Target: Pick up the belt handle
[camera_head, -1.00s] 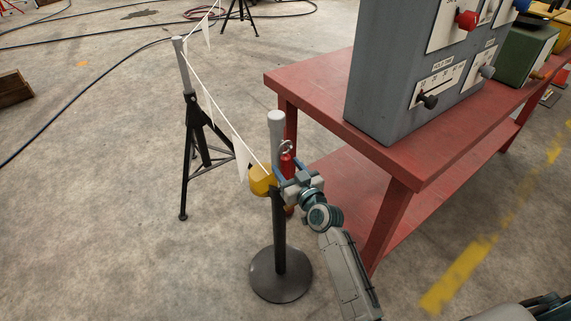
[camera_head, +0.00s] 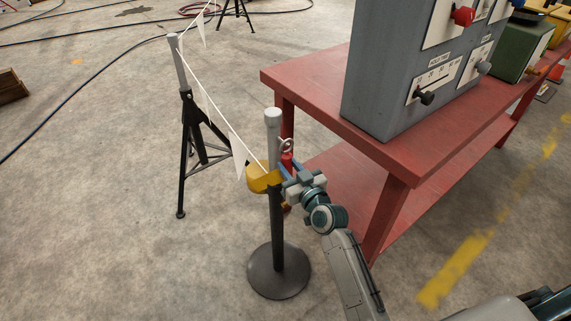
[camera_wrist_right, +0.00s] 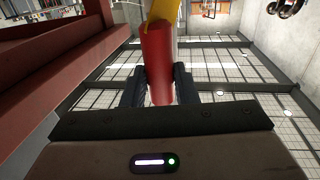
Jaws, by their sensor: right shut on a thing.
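The belt handle shows as a red grip (camera_head: 287,161) with a metal ring on top, beside a yellow piece (camera_head: 262,179) at the upper part of a black post. My right gripper (camera_head: 285,175) is shut on the red grip, coming from the right. In the right wrist view the red grip (camera_wrist_right: 158,60) stands between my dark fingers (camera_wrist_right: 158,88), with yellow above it. The fingers partly hide the grip in the head view. Whether the yellow piece touches the post I cannot tell. My left gripper is not in view.
The post (camera_head: 277,225) has a grey top and round black base. A white line with pennants (camera_head: 237,155) runs to a tripod stand (camera_head: 190,130) at the left. A red table (camera_head: 400,165) with a grey control box (camera_head: 395,80) stands close on the right. Floor at the left is open.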

